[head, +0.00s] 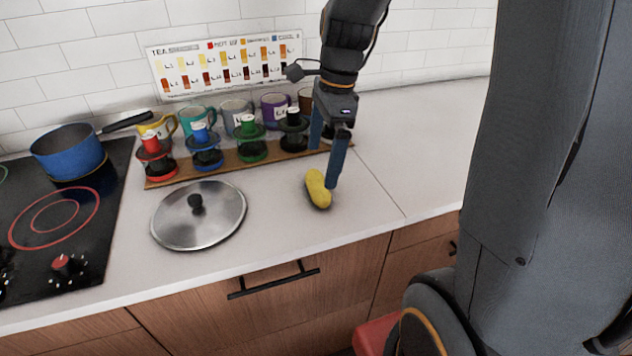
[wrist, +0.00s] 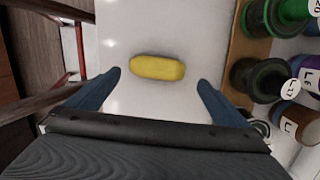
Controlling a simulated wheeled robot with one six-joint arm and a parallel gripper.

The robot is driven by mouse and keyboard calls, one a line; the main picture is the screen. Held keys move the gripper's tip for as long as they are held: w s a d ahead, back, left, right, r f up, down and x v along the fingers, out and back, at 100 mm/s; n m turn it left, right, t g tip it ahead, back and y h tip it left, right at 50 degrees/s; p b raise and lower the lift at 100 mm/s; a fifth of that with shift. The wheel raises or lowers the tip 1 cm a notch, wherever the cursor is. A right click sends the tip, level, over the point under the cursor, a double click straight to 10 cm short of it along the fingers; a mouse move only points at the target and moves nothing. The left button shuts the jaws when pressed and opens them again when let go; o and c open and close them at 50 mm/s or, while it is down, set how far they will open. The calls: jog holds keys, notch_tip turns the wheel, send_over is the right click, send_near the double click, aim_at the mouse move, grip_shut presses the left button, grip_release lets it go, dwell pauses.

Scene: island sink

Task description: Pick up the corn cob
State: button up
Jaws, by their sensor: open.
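The yellow corn cob (head: 318,189) lies on the white counter, to the right of the metal pot lid (head: 199,214). In the wrist view the corn cob (wrist: 158,68) lies crosswise, a little beyond the fingertips and between their lines. My gripper (head: 326,166) points down above and just behind the cob, with its blue fingers apart. The wrist view shows the open, empty fingers (wrist: 159,78) on either side, with bare counter between them. I cannot tell the exact height of the fingertips above the counter.
A wooden board (head: 223,164) with several coloured tea canisters stands behind the cob, with mugs behind it. A blue pot (head: 68,153) sits on the black cooktop (head: 85,245) at left. The counter right of the cob is clear. The counter's front edge lies just before the cob.

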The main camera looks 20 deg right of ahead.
aim_at(319, 181)
jog(key=f, duration=0.2)
jog(key=f+p, duration=0.1)
jog(key=f, duration=0.1)
jog(key=a+f, duration=0.1)
jog(key=f, duration=0.1)
jog(key=shift+s+f, duration=0.25)
jog(key=shift+s, duration=0.05)
jog(key=shift+c, duration=0.4)
jog(key=c, duration=1)
